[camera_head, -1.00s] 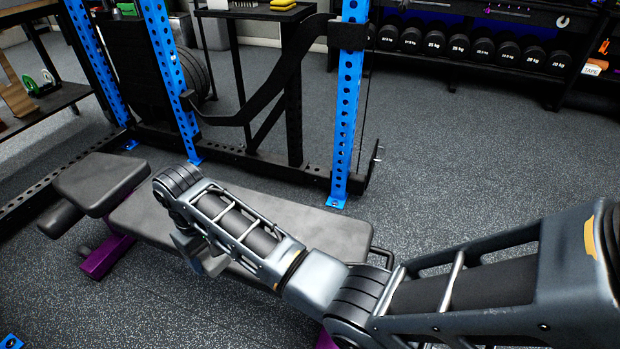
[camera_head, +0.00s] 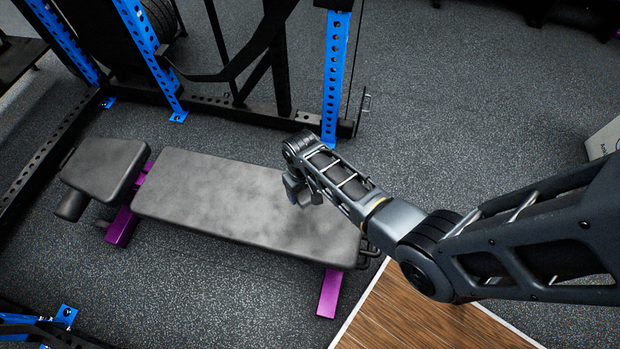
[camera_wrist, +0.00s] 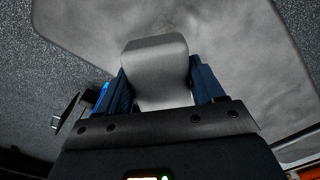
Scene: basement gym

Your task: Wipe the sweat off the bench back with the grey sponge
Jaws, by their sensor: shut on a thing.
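The bench back (camera_head: 235,195) is a long grey pad, lying flat, with mottled darker and paler patches. I cannot tell for sure which of them are sweat. It also fills much of the wrist view (camera_wrist: 255,85). My gripper (camera_head: 298,190) is over the right part of the pad, near its far edge. In the wrist view, my gripper (camera_wrist: 162,88) is shut on the grey sponge (camera_wrist: 155,60), a pale block between the two blue-dark fingers. The sponge is hardly seen in the head view. I cannot tell whether it touches the pad.
The short bench seat (camera_head: 105,165) is at the left, on a purple frame (camera_head: 328,294). A rack with blue uprights (camera_head: 335,75) and a black strap stands behind the bench. A wooden floor panel (camera_head: 415,310) is at the front right.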

